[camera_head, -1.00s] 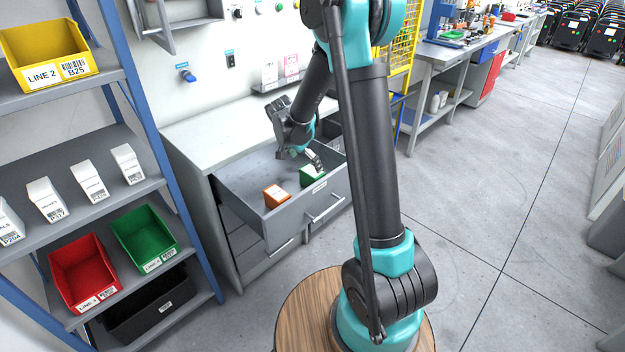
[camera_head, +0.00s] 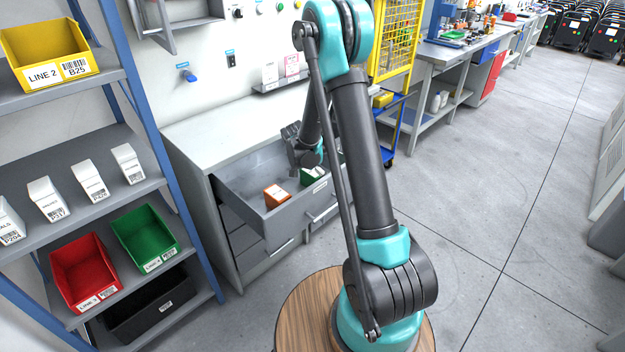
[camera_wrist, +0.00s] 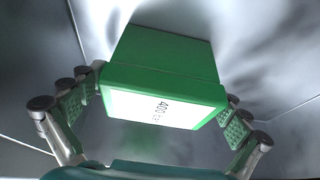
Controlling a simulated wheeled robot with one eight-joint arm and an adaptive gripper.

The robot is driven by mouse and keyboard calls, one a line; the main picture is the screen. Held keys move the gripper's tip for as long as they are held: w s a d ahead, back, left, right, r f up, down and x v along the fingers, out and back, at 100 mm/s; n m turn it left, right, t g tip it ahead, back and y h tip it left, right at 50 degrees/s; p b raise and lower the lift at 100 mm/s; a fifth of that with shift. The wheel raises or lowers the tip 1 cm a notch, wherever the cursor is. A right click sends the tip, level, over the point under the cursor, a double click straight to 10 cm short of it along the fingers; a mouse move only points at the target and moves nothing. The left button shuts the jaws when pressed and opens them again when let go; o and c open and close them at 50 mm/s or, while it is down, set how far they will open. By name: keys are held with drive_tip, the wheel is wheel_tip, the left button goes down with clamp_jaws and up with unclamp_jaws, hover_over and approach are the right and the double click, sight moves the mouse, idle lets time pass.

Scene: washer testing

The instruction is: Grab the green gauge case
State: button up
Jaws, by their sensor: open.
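The green gauge case (camera_wrist: 165,60) is a green box with a white label at its near end, reading something like "400". It lies in the open drawer; in the head view the case (camera_head: 309,178) shows only in part, at the drawer's right, behind my arm. My gripper (camera_wrist: 163,112) is open in the wrist view. Its two padded fingers stand on either side of the case's labelled end, the left one very close to it. I cannot tell whether either finger touches.
The open grey drawer (camera_head: 262,222) belongs to a grey cabinet. An orange case (camera_head: 276,196) lies in it, left of the green one. The drawer's walls surround both. A shelf rack with a yellow bin (camera_head: 46,50), a red bin (camera_head: 86,272) and a green bin (camera_head: 146,238) stands left.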

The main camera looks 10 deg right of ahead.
drive_tip(key=shift+c, duration=0.5)
drive_tip(key=c, duration=1.3)
